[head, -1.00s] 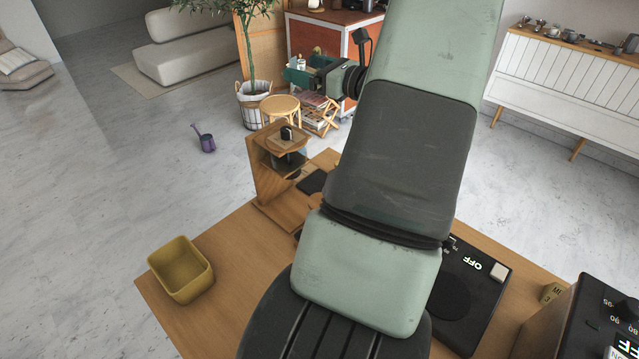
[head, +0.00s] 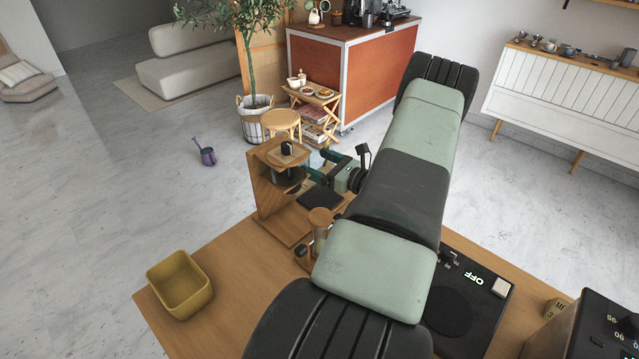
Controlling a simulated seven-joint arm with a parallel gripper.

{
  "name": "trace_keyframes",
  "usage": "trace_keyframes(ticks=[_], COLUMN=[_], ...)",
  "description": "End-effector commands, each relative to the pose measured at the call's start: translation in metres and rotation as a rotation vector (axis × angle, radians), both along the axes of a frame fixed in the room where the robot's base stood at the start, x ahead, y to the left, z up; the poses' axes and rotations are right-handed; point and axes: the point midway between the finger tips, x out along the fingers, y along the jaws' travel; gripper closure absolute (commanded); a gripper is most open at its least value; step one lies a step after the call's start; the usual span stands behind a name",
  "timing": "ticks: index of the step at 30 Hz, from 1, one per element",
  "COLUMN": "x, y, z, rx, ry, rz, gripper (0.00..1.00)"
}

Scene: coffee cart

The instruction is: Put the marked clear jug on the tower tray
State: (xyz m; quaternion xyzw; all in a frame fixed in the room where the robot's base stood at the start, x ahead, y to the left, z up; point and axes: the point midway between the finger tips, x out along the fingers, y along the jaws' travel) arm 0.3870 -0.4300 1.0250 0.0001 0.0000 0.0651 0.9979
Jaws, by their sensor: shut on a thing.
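The wooden tower (head: 262,192) stands at the back left of the cart top. It has a top board with a small dark item and a shelf below with dark round things, partly shaded. Which part is the tower tray is hard to tell. My gripper (head: 318,166) is right beside the tower, at about the height of its upper part, and is shut on a pale, see-through thing, seemingly the clear jug (head: 314,159). The jug is small and partly hidden by the fingers, and its mark cannot be made out.
A dark flat pad (head: 320,198) lies right of the tower. A wood-topped glass stand (head: 320,222) is in front of it. A yellow bin (head: 180,284) is at front left. A black device (head: 474,290) reading OFF is at right.

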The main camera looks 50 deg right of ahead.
Motion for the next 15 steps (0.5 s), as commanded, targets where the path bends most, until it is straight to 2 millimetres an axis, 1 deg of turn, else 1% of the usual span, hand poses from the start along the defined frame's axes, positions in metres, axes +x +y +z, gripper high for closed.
trace_keyframes(ticks=[1, 3, 11, 15], x=[0.000, 0.000, 0.000, 0.000], y=[0.000, 0.000, 0.000, 0.000], z=[-0.012, -0.022, -0.041, -0.062], rx=[0.002, 0.001, 0.000, 0.001], ry=[0.000, 0.000, -0.001, 0.000], rz=[0.000, 0.000, 0.000, 0.000], gripper=[0.55, 0.55, 0.55, 0.55])
